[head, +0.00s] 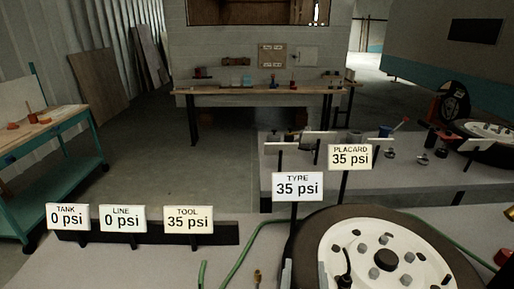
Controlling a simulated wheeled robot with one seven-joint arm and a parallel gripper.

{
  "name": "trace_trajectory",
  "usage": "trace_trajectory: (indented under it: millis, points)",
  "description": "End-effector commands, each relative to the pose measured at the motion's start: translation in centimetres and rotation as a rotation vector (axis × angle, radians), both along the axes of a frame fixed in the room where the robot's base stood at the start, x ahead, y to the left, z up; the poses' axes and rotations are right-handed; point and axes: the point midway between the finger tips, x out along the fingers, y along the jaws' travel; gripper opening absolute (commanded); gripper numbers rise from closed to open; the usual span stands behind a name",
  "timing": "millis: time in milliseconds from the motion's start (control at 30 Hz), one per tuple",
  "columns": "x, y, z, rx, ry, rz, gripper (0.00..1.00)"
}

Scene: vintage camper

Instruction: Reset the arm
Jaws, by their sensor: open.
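My arm and gripper do not show in the head view, so I cannot see where the gripper is. A wheel with a black tyre (303,243) and a white rim (345,238) lies on the grey bench at the lower right, cut off by the bottom edge. The sign "TYRE 35 psi" (298,187) stands behind it. Signs "TANK 0 psi" (68,217), "LINE 0 psi" (121,218) and "TOOL 35 psi" (188,219) stand in a row at the left.
A green hose (246,253) runs along the bench beside the tyre. A "PLACARD 35 psi" sign (350,157) stands farther back, before a grey surface with small parts. A teal workbench (40,143) is at far left. A wooden table (255,90) stands at the back wall.

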Motion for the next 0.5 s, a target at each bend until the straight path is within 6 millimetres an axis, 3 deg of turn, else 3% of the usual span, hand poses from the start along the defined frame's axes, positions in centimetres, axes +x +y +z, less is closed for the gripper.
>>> trace_trajectory:
  millis: [100,233,500]
  points:
    - [-1.4,1.5,-1.2,-0.038,-0.033,0.158,0.46]
    - [-4.3,2.1,-2.6,-0.056,-0.079,0.298,0.46]
    - [-12.3,-0.1,-4.2,-0.029,-0.163,0.414,0.46]
